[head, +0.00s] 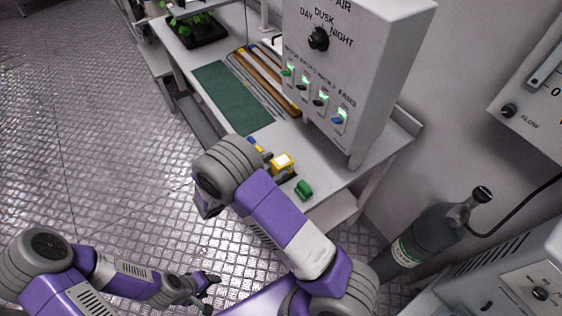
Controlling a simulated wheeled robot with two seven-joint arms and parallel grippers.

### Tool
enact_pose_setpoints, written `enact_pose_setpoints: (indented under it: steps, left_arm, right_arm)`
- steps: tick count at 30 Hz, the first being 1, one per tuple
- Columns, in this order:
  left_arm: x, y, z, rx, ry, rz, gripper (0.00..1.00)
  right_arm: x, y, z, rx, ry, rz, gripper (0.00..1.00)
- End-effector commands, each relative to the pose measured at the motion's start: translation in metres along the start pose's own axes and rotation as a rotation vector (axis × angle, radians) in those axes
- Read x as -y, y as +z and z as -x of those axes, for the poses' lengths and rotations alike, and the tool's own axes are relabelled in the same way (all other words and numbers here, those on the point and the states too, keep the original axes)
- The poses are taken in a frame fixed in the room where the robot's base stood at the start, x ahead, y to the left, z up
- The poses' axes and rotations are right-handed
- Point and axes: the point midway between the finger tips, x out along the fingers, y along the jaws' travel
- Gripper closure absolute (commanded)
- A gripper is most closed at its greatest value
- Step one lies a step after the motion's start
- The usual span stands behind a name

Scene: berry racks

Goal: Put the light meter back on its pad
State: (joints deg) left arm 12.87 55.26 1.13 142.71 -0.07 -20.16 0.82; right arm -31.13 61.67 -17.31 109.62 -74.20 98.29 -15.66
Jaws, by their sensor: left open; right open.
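A small yellow device with a pale top (282,160), which looks like the light meter, sits on the grey bench near its front edge. A dark patch (290,179) shows at its lower edge; I cannot tell whether this is the pad. My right arm's grey joint and purple link cover the bench just left of the yellow device. My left gripper (207,287) is open and empty, low over the floor, away from the bench.
A green block (303,190) lies near the bench's front corner, and a blue item (252,142) behind my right arm. A green mat (232,97), rods and a plant tray (198,30) lie further back. A control box (350,70) stands over the bench; a gas cylinder (425,240) stands right.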

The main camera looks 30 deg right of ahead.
Motion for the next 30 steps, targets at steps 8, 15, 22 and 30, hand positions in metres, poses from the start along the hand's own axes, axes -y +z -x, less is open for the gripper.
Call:
enact_pose_setpoints:
  steps: [8,15,22,30]
  left_arm:
    - [-0.003,0.0,0.007,0.0,0.0,0.0,0.43]
    - [-0.003,0.0,0.008,0.0,0.0,0.0,0.43]
    - [-0.003,0.0,0.008,0.0,0.0,0.0,0.43]
    - [-0.003,0.0,0.008,0.0,0.0,0.0,0.43]
  right_arm:
    - [0.0,0.0,0.06,0.0,0.004,0.0,0.26]
    - [0.0,0.0,0.083,0.0,0.001,0.001,0.26]
    - [0.0,0.0,0.085,0.0,0.0,0.001,0.26]
    - [0.0,0.0,0.085,0.0,0.0,0.001,0.26]
